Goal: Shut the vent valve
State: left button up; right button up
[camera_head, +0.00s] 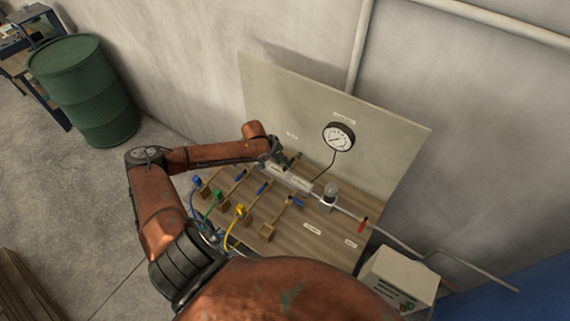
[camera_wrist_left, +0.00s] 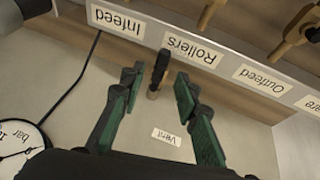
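The vent valve (camera_wrist_left: 158,72) shows in the left wrist view as a short dark handle with a brass-coloured end, standing out near the rail. A white "Vent" label (camera_wrist_left: 166,137) is on the pale panel beside it. My left gripper (camera_wrist_left: 160,77) is open, with one green-padded finger on each side of the handle and gaps visible on both sides. In the head view, my left gripper (camera_head: 280,158) is at the back of the wooden board, below a small label (camera_head: 292,135) on the panel. It largely hides the valve there. My right gripper is not in view.
Labelled rail (camera_wrist_left: 215,58) runs close by the fingers. A pressure gauge (camera_head: 338,137) is on the upright panel (camera_head: 390,135). Several blue-handled valves (camera_head: 297,202), a red handle (camera_head: 362,226) and coloured hoses (camera_head: 232,225) occupy the board. A grey box (camera_head: 398,278) stands at right.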

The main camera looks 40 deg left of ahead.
pick_arm(q)
jog(key=shift+x, duration=1.6)
grip_shut()
